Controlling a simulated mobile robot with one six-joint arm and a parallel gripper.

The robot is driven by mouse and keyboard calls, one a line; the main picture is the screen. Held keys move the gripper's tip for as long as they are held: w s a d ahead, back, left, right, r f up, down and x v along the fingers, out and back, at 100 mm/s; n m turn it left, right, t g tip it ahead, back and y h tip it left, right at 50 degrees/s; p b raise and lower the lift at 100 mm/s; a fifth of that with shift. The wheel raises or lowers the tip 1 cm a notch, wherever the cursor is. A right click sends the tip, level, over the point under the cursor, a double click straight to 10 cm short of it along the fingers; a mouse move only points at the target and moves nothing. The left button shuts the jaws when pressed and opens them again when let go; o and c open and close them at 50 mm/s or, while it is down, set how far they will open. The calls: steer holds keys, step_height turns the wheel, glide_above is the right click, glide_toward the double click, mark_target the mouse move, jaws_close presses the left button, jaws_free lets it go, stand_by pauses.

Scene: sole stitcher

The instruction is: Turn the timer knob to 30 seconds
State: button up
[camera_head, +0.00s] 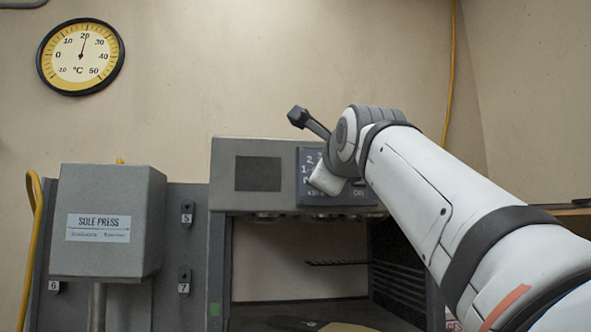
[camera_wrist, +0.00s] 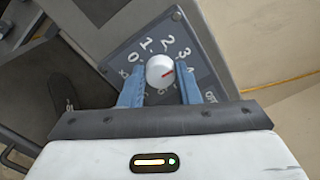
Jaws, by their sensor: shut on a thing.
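The timer knob (camera_wrist: 159,68) is a round white cap with a red pointer mark, on a dark dial panel (camera_wrist: 143,30) in the wrist view. White numerals 0, 1, 2 and 3 show around it; those lower right are partly covered by a finger. The red mark points to the picture's right, slightly past the 3, towards the partly hidden numeral after it. My gripper (camera_wrist: 160,88) has its two blue fingers on either side of the knob, shut on it. In the head view the dial panel (camera_head: 308,166) is partly hidden behind my wrist, and the knob is out of sight.
The panel is on the front of a grey machine (camera_head: 228,172) with an open chamber below. A grey box labelled SOLE PRESS (camera_head: 105,210) stands left. A yellow thermometer (camera_head: 80,72) hangs on the wall. An ON label (camera_head: 358,192) shows just below my wrist.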

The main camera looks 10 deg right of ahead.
steer(key=shift+f, duration=0.1)
steer(key=o, duration=1)
steer(key=shift+c, duration=0.2)
steer(key=s+b, duration=0.2)
steer(key=s, duration=0.6)
steer(key=shift+w, duration=0.1)
